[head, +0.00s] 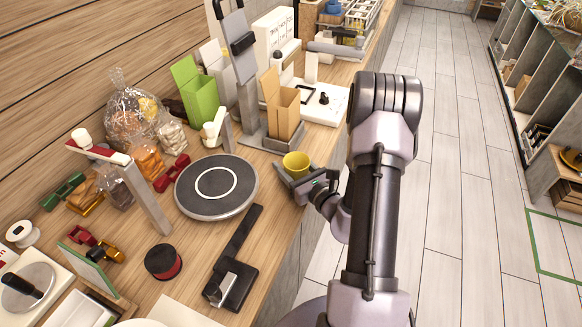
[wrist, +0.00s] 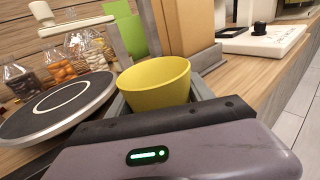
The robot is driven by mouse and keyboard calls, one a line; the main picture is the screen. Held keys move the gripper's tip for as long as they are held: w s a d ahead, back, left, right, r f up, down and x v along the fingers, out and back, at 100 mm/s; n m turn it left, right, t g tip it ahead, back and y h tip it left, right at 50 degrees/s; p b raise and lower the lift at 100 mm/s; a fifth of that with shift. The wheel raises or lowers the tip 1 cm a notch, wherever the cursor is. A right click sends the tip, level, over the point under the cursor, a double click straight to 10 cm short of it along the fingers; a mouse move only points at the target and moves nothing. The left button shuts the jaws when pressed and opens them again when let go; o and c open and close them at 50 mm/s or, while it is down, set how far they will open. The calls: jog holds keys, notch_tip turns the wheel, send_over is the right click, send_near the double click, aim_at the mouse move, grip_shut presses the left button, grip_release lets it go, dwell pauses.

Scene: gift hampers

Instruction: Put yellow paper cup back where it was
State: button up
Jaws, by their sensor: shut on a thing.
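The yellow paper cup (head: 296,164) is at the counter's right edge in the head view, right of the round turntable. In the wrist view the cup (wrist: 156,84) stands upright with its open rim up, just beyond the gripper body. My gripper (head: 290,178) is shut on the cup, with grey fingers on either side of it. The cup's lower part is hidden by the gripper in both views, so I cannot tell whether it touches the counter.
The round turntable (head: 216,186) is close on the left and bare. A tan box (head: 281,106) stands behind the cup, with a green box (head: 195,92) farther left. A black tool (head: 234,268) lies nearer on the counter. The floor (head: 450,200) at right is clear.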

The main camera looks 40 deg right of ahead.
jog(key=shift+r, duration=0.15)
jog(key=shift+f, duration=0.2)
jog(key=o, duration=1.6)
jog(key=shift+c, duration=0.2)
jog(key=shift+r, duration=0.35)
jog(key=s, duration=1.2)
jog(key=shift+a+r+p, duration=0.2)
jog(key=shift+a+p, duration=0.2)
jog(key=shift+p, duration=0.05)
